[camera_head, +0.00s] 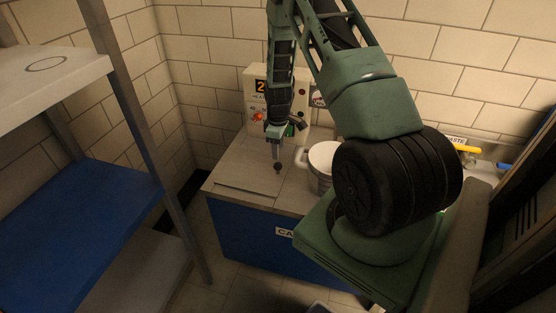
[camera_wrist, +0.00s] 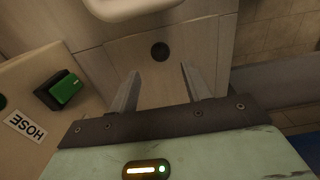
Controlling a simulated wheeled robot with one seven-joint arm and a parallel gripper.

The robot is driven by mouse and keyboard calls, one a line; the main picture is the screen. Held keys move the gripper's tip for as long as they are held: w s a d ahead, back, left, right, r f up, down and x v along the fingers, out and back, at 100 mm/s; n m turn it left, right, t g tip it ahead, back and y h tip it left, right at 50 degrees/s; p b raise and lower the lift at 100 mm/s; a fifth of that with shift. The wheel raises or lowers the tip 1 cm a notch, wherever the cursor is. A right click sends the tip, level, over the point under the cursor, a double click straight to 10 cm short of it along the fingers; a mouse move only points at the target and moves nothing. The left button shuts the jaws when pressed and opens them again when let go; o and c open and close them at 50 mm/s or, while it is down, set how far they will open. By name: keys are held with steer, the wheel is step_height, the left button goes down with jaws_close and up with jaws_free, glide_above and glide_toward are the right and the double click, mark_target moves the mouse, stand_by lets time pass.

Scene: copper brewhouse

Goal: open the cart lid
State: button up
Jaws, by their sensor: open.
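The cart (camera_head: 250,237) is a blue box with a pale top and a partly hidden label starting "CA". Its lid (camera_head: 245,180) is a pale panel lying flat in the top, outlined by thin seams, and looks closed. A small dark round knob (camera_head: 278,167) stands on the lid. In the wrist view the knob (camera_wrist: 160,51) shows beyond my fingertips, roughly centred between them. My gripper (camera_head: 277,157) points down just above the knob. In the wrist view its two fingers (camera_wrist: 157,72) are apart, with nothing between them.
A white pot (camera_head: 322,156) with a side handle stands close right of my gripper. A control panel (camera_head: 259,90) with a red button is behind it. A shelf unit (camera_head: 75,225) stands left. A yellow valve handle (camera_head: 466,149) is at the right wall.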

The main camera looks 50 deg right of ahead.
mark_target(278, 163)
step_height(278, 163, down, 7)
steer(key=shift+r+p, duration=0.1)
steer(key=shift+p, duration=0.3)
steer(key=shift+r, duration=0.1)
jaws_close()
